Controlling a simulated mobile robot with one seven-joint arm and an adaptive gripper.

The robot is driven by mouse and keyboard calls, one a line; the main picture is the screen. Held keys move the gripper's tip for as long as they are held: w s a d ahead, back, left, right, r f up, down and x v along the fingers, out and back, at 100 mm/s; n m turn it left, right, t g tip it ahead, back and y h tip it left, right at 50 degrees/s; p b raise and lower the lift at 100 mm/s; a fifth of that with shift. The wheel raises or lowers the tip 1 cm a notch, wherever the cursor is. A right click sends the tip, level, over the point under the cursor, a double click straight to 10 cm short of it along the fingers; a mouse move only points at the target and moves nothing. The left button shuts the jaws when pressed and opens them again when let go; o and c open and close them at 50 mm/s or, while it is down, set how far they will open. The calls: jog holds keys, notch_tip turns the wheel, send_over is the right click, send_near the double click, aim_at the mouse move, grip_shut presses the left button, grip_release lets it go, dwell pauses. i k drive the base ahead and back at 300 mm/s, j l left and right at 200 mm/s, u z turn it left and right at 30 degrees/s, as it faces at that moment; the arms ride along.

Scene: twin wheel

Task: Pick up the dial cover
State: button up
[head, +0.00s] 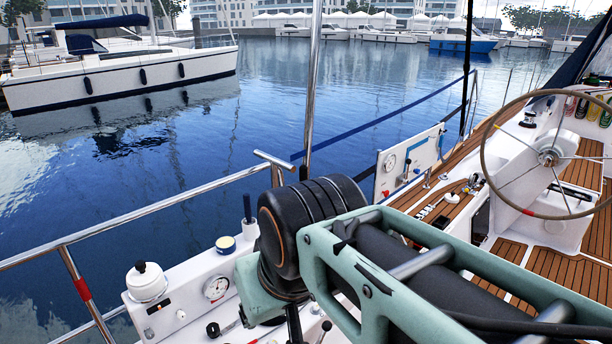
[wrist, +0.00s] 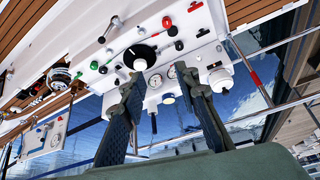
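A white domed cover with a black knob (head: 147,282), which looks like the dial cover, sits at the left end of the white console (head: 185,318). In the wrist view a white rounded piece (wrist: 220,80) to the right of my fingers seems to be the same cover. My gripper (wrist: 159,79) is open and empty, its two dark fingers apart and pointing toward the console. A round gauge (wrist: 155,81) shows between the fingertips. The cover is outside the fingers; I cannot tell the exact distance. In the head view my arm hides the fingers.
A metal rail (head: 150,212) runs behind the console, with water beyond. A steering wheel (head: 548,157) is at right.

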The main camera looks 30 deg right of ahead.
aim_at(451, 198)
jog(key=z, duration=1.9)
jog(key=i+l+z, duration=0.25)
jog(key=i, duration=0.5)
jog(key=i+z, duration=0.3)
jog(key=i, duration=1.6)
jog(key=i+u, duration=0.25)
jog(key=i, duration=0.3)
jog(key=i+l+u, duration=0.3)
jog(key=i, duration=0.2)
jog(key=i+l+u, duration=0.15)
jog(key=i+u, duration=0.25)
jog(key=i+l+u, duration=0.2)
jog(key=u, duration=0.2)
jog(key=i+l+u, duration=0.15)
jog(key=l, duration=0.35)
jog(key=l+u, duration=0.1)
jog(key=l, duration=0.45)
jog(key=i, duration=0.05)
